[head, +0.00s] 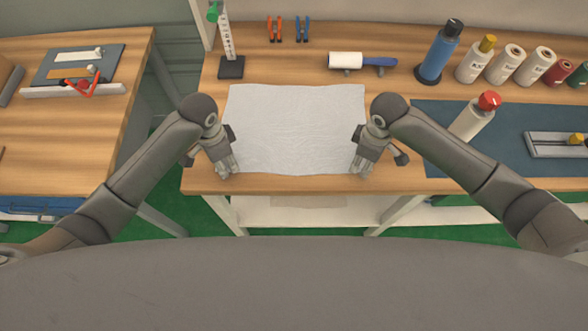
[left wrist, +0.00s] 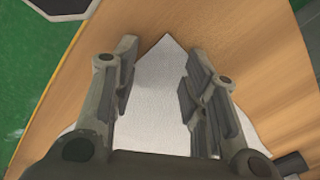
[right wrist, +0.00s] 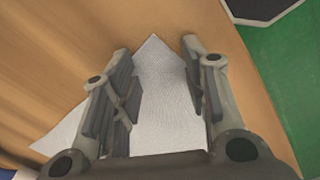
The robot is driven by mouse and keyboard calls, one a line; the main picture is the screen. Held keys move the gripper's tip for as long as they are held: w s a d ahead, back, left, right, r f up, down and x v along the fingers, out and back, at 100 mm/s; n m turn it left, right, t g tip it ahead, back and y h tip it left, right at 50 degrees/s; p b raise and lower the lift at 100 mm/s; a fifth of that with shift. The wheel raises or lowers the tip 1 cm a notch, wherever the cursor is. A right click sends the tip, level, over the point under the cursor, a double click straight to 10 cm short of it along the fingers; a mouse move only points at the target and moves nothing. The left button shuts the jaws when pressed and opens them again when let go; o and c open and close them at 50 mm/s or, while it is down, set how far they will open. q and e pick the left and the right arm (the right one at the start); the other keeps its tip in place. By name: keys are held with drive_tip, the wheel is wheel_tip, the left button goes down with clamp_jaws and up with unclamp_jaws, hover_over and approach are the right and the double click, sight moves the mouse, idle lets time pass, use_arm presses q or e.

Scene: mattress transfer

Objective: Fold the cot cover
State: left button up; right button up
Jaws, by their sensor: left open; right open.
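The cot cover (head: 296,125) is a white, thin, slightly wrinkled sheet. It lies flat and spread out on the wooden table in the head view. My left gripper (head: 231,172) is at its front left corner and my right gripper (head: 360,170) is at its front right corner. In the left wrist view the open fingers of my left gripper (left wrist: 157,85) stand either side of a corner of the cover (left wrist: 160,110). In the right wrist view the open fingers of my right gripper (right wrist: 163,85) stand either side of another corner of the cover (right wrist: 165,110). Both grippers are empty.
Behind the cover are a stand with a green top (head: 226,40), small orange clamps (head: 275,29), blue clamps (head: 302,29) and a lint roller (head: 346,61).

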use_arm(q)
drive_tip(key=shift+c, duration=0.2)
use_arm(e)
drive_tip(key=shift+f, duration=0.1)
drive_tip(key=shift+c, duration=0.2)
use_arm(q)
drive_tip(key=shift+s+f, duration=0.1)
drive_tip(key=shift+f, duration=0.05)
drive_tip(key=c, duration=0.8)
use_arm(e)
drive_tip(key=shift+s+f, duration=0.1)
drive_tip(key=c, duration=0.8)
use_arm(q)
clamp_jaws()
use_arm(e)
clamp_jaws()
use_arm(q)
drive_tip(key=shift+a, duration=0.1)
use_arm(e)
drive_tip(key=shift+d, duration=0.1)
